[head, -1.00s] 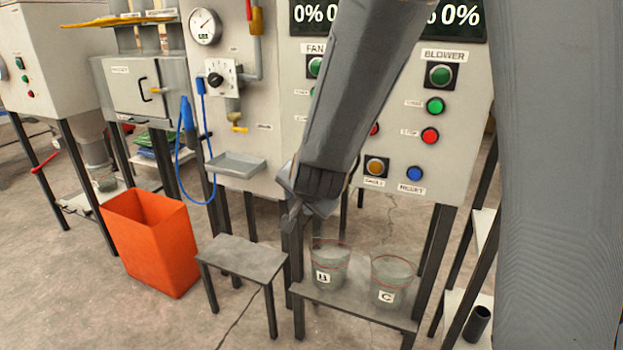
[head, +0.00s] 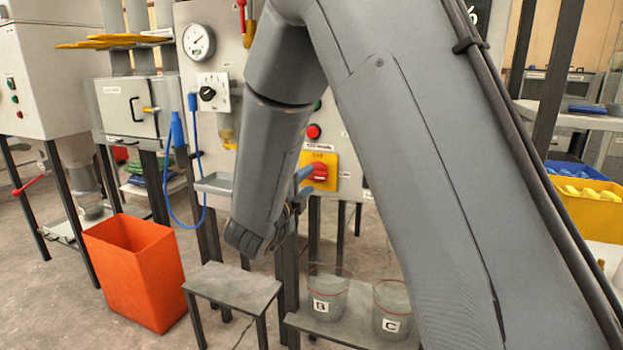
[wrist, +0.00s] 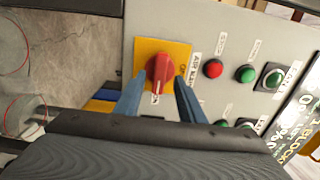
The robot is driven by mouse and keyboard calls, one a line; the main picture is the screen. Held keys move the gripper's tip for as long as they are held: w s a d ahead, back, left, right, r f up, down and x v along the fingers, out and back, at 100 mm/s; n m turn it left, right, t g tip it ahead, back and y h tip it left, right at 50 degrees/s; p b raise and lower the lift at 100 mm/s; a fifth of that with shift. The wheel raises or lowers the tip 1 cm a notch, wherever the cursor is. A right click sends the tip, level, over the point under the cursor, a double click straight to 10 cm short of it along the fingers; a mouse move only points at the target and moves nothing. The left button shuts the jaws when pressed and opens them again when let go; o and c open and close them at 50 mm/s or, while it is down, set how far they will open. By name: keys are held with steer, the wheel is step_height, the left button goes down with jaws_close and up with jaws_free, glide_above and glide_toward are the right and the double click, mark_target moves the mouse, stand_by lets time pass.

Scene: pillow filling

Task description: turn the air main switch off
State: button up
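The air main switch (head: 319,172) is a red rotary knob on a yellow square plate, low on the grey panel. In the wrist view the knob (wrist: 161,72) sits ahead of my gripper (wrist: 159,84), and its grip bar lies along the picture's vertical, toward a small mark at the plate's bottom edge. In the head view the fingers (head: 303,178) are at the switch's left side, partly hidden by my arm.
Red (wrist: 214,68) and green (wrist: 246,74) buttons are close beside the switch. A small stand with buckets B (head: 328,292) and C (head: 391,310) is below. An orange bin (head: 136,270) and a low grey stool (head: 232,287) stand left. A blue hose (head: 170,190) hangs left.

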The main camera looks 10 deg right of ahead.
mark_target(312, 177)
steer(key=shift+x, duration=1.7)
jaws_close()
